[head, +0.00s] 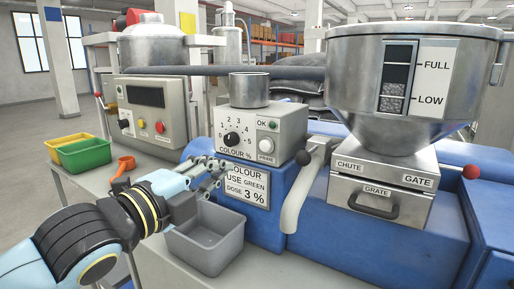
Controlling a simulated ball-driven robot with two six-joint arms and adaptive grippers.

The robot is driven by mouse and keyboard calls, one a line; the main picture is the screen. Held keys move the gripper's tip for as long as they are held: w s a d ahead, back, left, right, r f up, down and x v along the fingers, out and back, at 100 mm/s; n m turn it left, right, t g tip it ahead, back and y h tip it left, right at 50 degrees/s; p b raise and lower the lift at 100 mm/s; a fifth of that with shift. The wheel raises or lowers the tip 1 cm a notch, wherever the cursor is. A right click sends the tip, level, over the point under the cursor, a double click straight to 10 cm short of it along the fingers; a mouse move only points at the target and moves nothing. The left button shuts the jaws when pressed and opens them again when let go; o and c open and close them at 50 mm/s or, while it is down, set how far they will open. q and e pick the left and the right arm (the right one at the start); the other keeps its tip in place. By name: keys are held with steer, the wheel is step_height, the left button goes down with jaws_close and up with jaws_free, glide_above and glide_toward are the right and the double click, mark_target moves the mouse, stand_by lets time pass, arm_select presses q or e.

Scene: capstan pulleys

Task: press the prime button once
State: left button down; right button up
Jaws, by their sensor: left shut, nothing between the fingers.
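The prime button (266,146) is a pale round button above a "PRIME" label. It sits at the lower right of the grey colour dosing box (284,122), right of the black dial (232,139). My left gripper (225,167) is shut and empty. In the head view it shows below and left of the button, in front of the "COLOUR" dose sign (257,186), covering part of its left edge. It appears apart from the button. My right gripper is not in view.
A white curved handle (297,196) with a black knob stands right of the box. The large metal hopper (352,85) is further right. A grey bin (209,242) lies below the gripper. An orange scoop (124,165) and yellow and green trays (84,155) are at left.

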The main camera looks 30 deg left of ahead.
mark_target(264, 145)
arm_select(q)
steer(key=w, duration=0.4)
steer(key=w+p, duration=0.1)
steer(key=w, duration=0.3)
steer(key=w+d+p, duration=0.1)
steer(key=w, duration=0.4)
